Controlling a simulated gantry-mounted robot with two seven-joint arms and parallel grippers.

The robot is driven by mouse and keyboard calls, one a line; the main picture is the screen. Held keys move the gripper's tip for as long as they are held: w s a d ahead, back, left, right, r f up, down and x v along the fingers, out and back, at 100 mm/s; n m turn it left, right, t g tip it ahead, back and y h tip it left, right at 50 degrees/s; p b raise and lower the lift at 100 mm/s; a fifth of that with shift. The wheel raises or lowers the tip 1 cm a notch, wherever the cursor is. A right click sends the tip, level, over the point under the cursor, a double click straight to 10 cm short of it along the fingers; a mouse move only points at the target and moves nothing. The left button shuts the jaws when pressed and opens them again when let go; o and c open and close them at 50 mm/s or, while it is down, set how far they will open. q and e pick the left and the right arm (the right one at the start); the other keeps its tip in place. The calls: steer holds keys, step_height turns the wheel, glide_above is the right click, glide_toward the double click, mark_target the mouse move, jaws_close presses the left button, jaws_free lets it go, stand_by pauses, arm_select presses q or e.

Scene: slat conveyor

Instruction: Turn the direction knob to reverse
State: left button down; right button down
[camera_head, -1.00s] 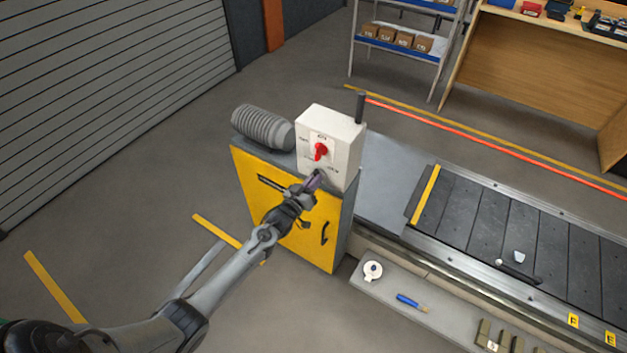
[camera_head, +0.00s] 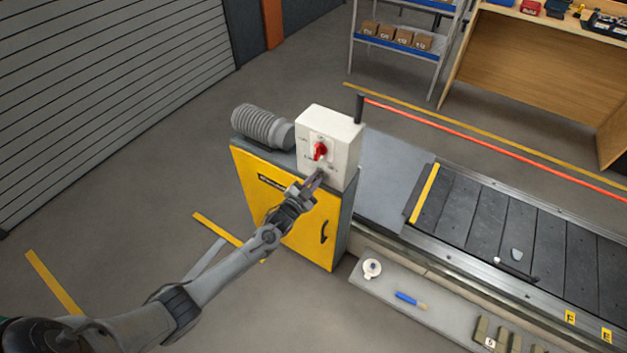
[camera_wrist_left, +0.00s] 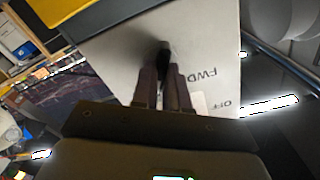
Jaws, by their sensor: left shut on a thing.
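The white control box (camera_head: 342,152) stands on the yellow and grey cabinet. A red knob (camera_head: 320,151) shows on the upper part of its front face. My left gripper (camera_head: 317,177) is at the lower front of the box, below the red knob. In the left wrist view my left fingers (camera_wrist_left: 165,76) are shut on a small black knob (camera_wrist_left: 164,48) on the white panel. Upside-down FWD and OFF labels show beside the fingers. In the head view the gripper hides the black knob. My right gripper is not in view.
A grey ribbed motor (camera_head: 262,127) lies left of the box. The slat conveyor (camera_head: 480,227) runs off to the right, with a side shelf (camera_head: 440,314) holding a tape roll and a blue-handled tool. A black post (camera_head: 360,108) stands behind the box.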

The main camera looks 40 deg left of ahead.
arm_select(q)
steer(key=shift+m, duration=0.6)
steer(key=c, duration=1.1)
jaws_free()
steer(key=shift+c, duration=0.2)
steer(key=s+d+p, duration=0.1)
steer(key=s+p, duration=0.1)
steer(key=s, duration=0.8)
steer(key=shift+s+d, duration=0.15)
steer(key=shift+s, duration=0.25)
